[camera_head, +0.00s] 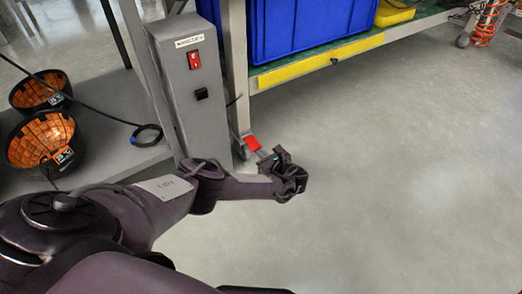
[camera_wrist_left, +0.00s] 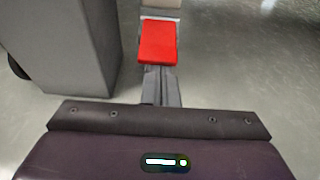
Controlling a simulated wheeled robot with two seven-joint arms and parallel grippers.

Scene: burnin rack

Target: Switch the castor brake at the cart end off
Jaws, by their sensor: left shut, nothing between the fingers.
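The castor brake is a red pedal (camera_head: 252,143) low at the foot of the cart's leg, just right of a grey box. It also shows in the left wrist view as a red pad (camera_wrist_left: 158,42) at top centre, straight beyond the fingers. My left gripper (camera_head: 285,162) is shut and empty, just right of and a little in front of the pedal in the head view. In the left wrist view its closed fingers (camera_wrist_left: 161,86) point at the near edge of the pedal; I cannot tell if they touch. The castor wheel is mostly hidden. My right gripper is not in view.
The grey box (camera_head: 196,100) with a red switch (camera_head: 194,60) stands close left of the pedal. A blue crate (camera_head: 305,30) rests on the cart's shelf with a yellow edge (camera_head: 320,62) above. Open floor (camera_head: 400,180) lies to the right.

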